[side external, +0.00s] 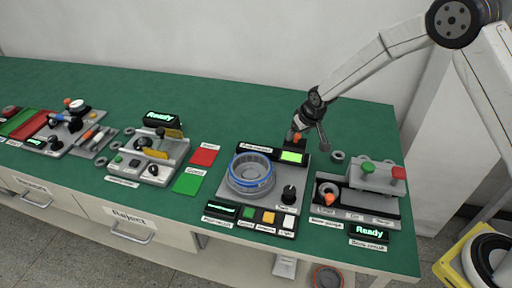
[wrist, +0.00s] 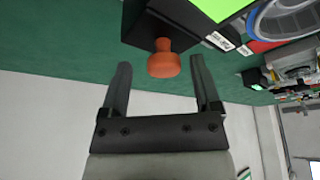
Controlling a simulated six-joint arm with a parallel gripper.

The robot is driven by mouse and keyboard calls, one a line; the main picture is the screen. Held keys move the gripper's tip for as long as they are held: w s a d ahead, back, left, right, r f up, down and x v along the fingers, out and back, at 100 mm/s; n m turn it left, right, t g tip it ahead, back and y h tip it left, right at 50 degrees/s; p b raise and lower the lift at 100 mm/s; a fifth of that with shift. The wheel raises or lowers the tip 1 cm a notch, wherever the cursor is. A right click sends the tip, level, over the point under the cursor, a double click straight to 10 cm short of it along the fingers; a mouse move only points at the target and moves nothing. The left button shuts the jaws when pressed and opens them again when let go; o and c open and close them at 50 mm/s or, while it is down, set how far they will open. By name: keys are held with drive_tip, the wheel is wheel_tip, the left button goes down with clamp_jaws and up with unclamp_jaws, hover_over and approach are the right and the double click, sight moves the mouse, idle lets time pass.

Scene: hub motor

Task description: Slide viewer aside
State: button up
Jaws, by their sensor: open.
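A dark bar-shaped unit with a lit green screen (side external: 291,157), which looks like the viewer, lies along the back of the middle station. In the wrist view its green screen (wrist: 218,6) shows at the top. An orange knob (wrist: 164,66) sticks out from the black end of this unit. My gripper (wrist: 162,85) is open, with the knob between and slightly beyond the fingertips, not gripped. In the side view my gripper (side external: 309,143) is low behind the station's back right corner, by the orange knob (side external: 297,137). Whether a finger touches the knob I cannot tell.
A metal ring with a blue band (side external: 251,174) sits on the station plate, beside a black dial (side external: 289,194). To the right is a unit with green and red buttons (side external: 370,178). A loose small ring (side external: 338,156) lies near my gripper. The green bench behind is clear.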

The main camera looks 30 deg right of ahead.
sight(304, 150)
drive_tip(key=v, duration=0.7)
drive_tip(key=shift+s+r, duration=0.2)
drive_tip(key=shift+r, duration=0.15)
idle(0.4)
drive_tip(key=s+d+r+g, duration=0.1)
drive_tip(key=s+d+r, duration=0.1)
drive_tip(key=s, duration=2.1)
drive_tip(key=shift+s+g, duration=0.4)
